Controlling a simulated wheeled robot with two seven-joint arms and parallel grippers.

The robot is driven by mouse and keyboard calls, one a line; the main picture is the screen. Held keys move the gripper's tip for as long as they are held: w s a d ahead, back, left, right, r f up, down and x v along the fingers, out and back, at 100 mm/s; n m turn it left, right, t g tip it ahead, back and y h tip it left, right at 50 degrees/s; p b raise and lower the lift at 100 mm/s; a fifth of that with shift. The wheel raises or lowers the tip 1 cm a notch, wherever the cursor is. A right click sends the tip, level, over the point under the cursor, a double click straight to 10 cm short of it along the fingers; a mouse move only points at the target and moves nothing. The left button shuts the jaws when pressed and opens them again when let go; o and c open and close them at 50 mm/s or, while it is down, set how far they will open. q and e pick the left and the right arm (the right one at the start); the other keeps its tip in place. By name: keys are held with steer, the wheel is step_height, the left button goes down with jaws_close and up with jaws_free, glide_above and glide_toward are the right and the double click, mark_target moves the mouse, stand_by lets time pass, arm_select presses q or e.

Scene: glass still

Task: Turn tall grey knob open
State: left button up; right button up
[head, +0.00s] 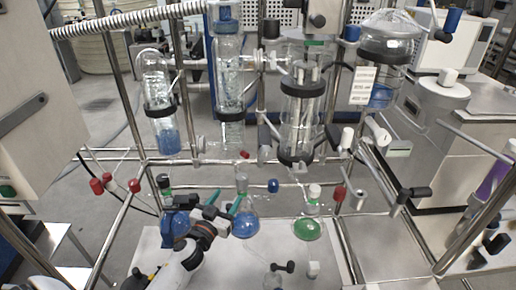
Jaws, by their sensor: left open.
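A grey upright piece (241,174) stands above the round flask of blue liquid (245,224), near the middle of the lower frame rail. It may be the tall grey knob, but another grey cylinder (358,199) sits farther right, and I cannot tell for sure which one is meant. My left gripper (225,202) comes up from the lower left, with its two teal fingertips apart and nothing seen between them. It appears just below and left of the grey piece; I cannot tell whether it touches. The gripper partly covers another blue flask (176,225). My right gripper is not in view.
A flask of green liquid (307,229) stands to the right. Glass columns (302,110) hang from the metal frame above. Red knobs (134,185) are at left, and a blue knob (273,185) is close to the grey piece. A black-handled lever (413,192) sticks out at right.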

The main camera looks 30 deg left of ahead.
mark_target(244, 175)
arm_select(q)
steer(key=shift+m+h, duration=0.3)
steer(key=shift+h, duration=0.2)
steer(key=w, duration=1.1)
steer(key=shift+w+a+r, duration=0.2)
steer(key=shift+w+a, duration=0.05)
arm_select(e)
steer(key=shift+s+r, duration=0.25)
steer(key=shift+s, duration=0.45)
arm_select(q)
steer(key=shift+c, duration=0.2)
steer(key=c, duration=0.9)
steer(key=shift+c, duration=0.2)
